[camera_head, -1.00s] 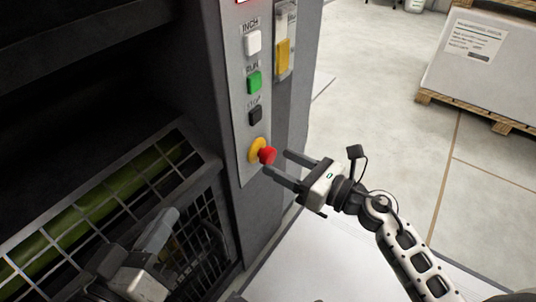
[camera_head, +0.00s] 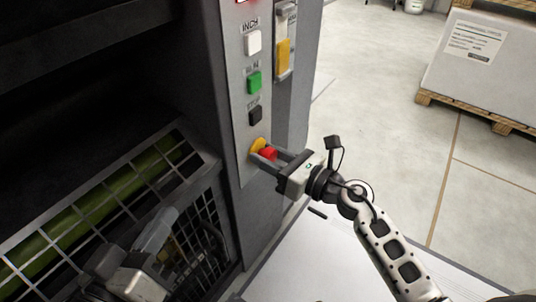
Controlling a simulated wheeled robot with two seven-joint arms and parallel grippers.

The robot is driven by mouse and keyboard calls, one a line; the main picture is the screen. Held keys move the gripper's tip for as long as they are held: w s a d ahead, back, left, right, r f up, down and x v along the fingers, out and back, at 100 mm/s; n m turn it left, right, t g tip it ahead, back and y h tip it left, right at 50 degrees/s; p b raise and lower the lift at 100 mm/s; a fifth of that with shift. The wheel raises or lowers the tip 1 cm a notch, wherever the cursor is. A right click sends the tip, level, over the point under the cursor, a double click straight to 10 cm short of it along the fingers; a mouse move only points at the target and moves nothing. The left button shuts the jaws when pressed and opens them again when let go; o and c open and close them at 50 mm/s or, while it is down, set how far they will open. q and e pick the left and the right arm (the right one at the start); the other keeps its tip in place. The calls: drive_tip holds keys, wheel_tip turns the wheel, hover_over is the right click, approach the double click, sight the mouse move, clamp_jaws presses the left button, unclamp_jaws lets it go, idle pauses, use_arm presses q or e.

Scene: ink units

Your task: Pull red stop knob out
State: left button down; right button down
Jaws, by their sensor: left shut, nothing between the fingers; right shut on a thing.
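The red stop knob (camera_head: 268,154) sits on a yellow base (camera_head: 257,145) low on the grey control panel (camera_head: 243,100). My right gripper (camera_head: 268,156) has its fingers on either side of the knob and is shut on it. The fingers partly cover the knob and its base. My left gripper (camera_head: 158,232) is at the lower left in front of the wire guard, shut and empty, well away from the knob.
Above the knob are a black STOP button (camera_head: 255,115), a green RUN button (camera_head: 254,82) and a white INCH button (camera_head: 253,42). A wire guard (camera_head: 120,198) covers a green roller at left. A wrapped load on a pallet (camera_head: 470,115) stands at the back right.

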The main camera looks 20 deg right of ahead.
drive_tip(key=shift+v, duration=0.85)
use_arm(q)
drive_tip(key=shift+f, duration=0.1)
use_arm(e)
drive_tip(key=c, duration=0.9)
unclamp_jaws()
drive_tip(key=shift+s+d, duration=0.1)
drive_tip(key=v, duration=1.5)
drive_tip(key=shift+s+d, duration=0.3)
use_arm(q)
drive_tip(key=shift+f, duration=0.1)
